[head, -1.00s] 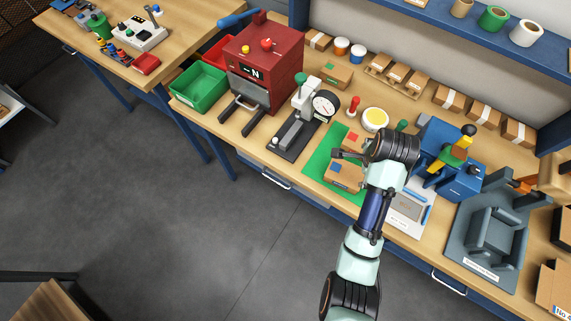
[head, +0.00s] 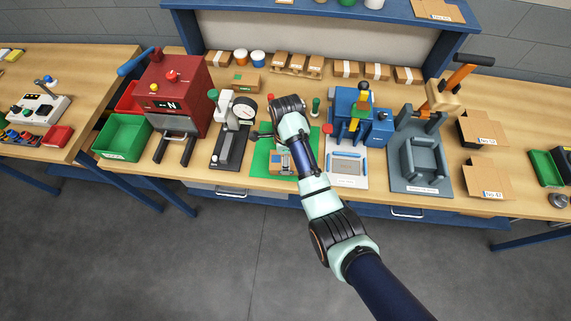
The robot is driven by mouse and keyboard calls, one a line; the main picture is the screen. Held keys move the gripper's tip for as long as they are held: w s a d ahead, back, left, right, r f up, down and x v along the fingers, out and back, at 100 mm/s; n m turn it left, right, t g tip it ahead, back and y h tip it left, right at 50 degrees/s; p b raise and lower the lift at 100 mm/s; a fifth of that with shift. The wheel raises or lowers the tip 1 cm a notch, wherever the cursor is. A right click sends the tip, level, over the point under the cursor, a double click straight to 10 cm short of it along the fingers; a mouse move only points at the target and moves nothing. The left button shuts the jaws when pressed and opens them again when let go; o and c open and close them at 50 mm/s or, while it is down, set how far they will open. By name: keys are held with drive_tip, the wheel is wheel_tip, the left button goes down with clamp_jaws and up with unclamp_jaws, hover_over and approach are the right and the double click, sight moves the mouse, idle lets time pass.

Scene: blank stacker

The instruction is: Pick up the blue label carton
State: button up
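A brown carton (head: 279,163) lies on the green mat (head: 259,160), partly behind my arm. A small grey-blue patch shows on it, too small to tell whether it is a blue label. Another brown carton (head: 246,84) with a green label stands further back on the bench. My gripper (head: 262,134) is over the far left part of the mat, beyond the carton on it. Its fingers are small and dark, and their opening and any contact cannot be made out. My wrist and forearm hide the right part of the mat.
A grey press with a dial (head: 229,135) stands close left of the mat, with a red machine (head: 176,92) beyond. A white-and-blue plate (head: 347,168) and blue machine (head: 362,118) stand to the right. Several cartons (head: 346,69) line the back.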

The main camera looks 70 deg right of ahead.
wheel_tip(320, 180, down, 3)
drive_tip(key=shift+f, duration=0.1)
drive_tip(key=shift+c, duration=0.2)
drive_tip(key=c, duration=1.1)
drive_tip(key=shift+r, duration=0.2)
wheel_tip(320, 180, up, 20)
drive_tip(key=p, duration=1.1)
drive_tip(key=shift+p, duration=0.3)
